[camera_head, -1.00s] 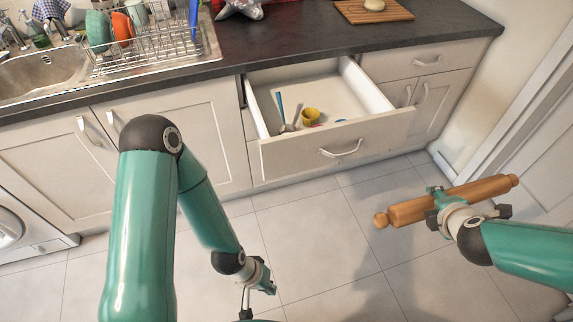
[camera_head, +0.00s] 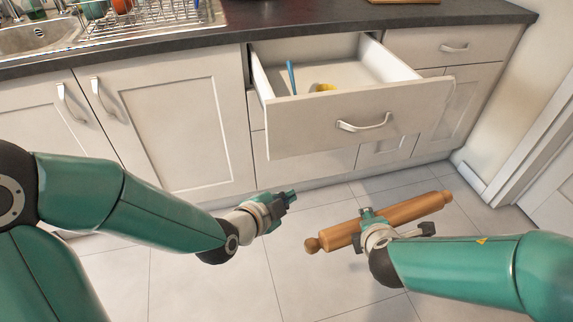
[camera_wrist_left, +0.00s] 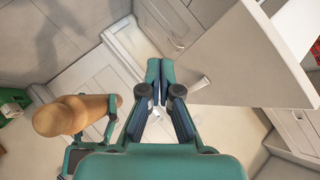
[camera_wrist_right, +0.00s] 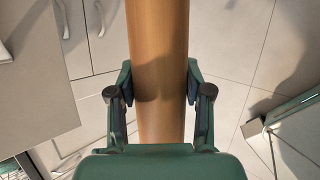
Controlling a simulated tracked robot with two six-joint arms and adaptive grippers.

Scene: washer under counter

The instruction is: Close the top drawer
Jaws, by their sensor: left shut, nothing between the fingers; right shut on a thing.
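The top drawer (camera_head: 330,117) is pulled out under the counter, with its handle (camera_head: 364,122) on the front. A blue-handled utensil (camera_head: 291,77) and a yellow cup (camera_head: 322,87) lie inside. My left gripper (camera_head: 290,196) is shut and empty, below and in front of the drawer front's left part. In the left wrist view its fingertips (camera_wrist_left: 160,68) are together, left of the drawer front (camera_wrist_left: 262,60). My right gripper (camera_head: 372,226) is shut on a wooden rolling pin (camera_head: 410,210), held in front of and below the drawer. The pin also fills the right wrist view's middle (camera_wrist_right: 158,60).
A dark countertop (camera_head: 300,24) runs above the drawer, with a dish rack (camera_head: 150,20) and sink (camera_head: 35,37) at left. Closed cabinet doors (camera_head: 180,120) stand left of the drawer. The tiled floor (camera_head: 200,280) is clear. A white door (camera_head: 550,190) is at right.

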